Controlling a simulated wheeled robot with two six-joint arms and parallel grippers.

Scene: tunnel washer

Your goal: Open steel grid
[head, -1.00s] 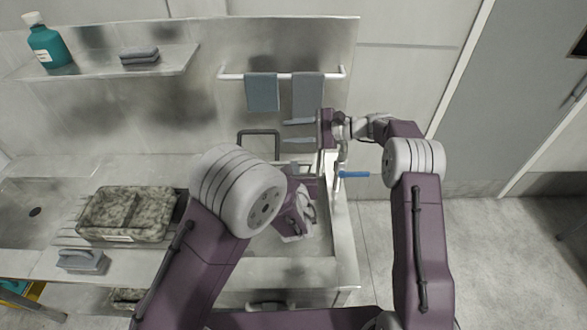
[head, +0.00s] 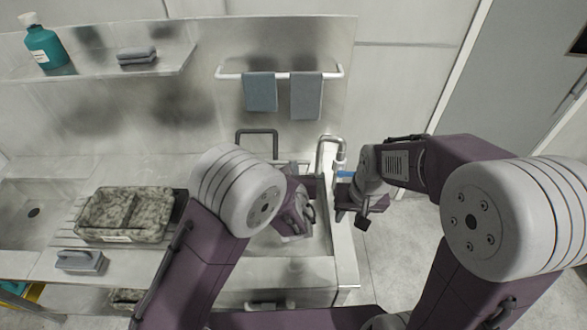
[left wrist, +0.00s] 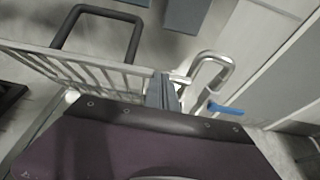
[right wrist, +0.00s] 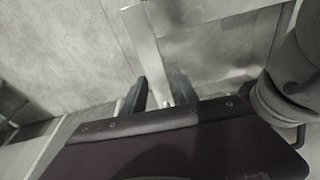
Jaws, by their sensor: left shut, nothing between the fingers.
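The steel grid (left wrist: 85,68), a row of pale bars with a dark handle (left wrist: 100,28) behind it, shows in the left wrist view. Its right end is at my left fingertips; I cannot tell if they touch. In the head view the handle (head: 257,134) rises at the back of the sink (head: 300,246), and my left arm hides most of the grid. My left gripper (left wrist: 163,90) is shut and empty, over the sink. My right gripper (right wrist: 160,92) is open and empty; in the head view it (head: 352,217) is over the sink's right edge, apart from the grid.
A steel tap (head: 331,140) with a blue lever (left wrist: 226,109) stands at the back right of the sink. A mottled tray (head: 125,213) and a grey brush (head: 81,261) lie on the left counter. A towel rail (head: 280,72) holds two cloths. Open floor lies right.

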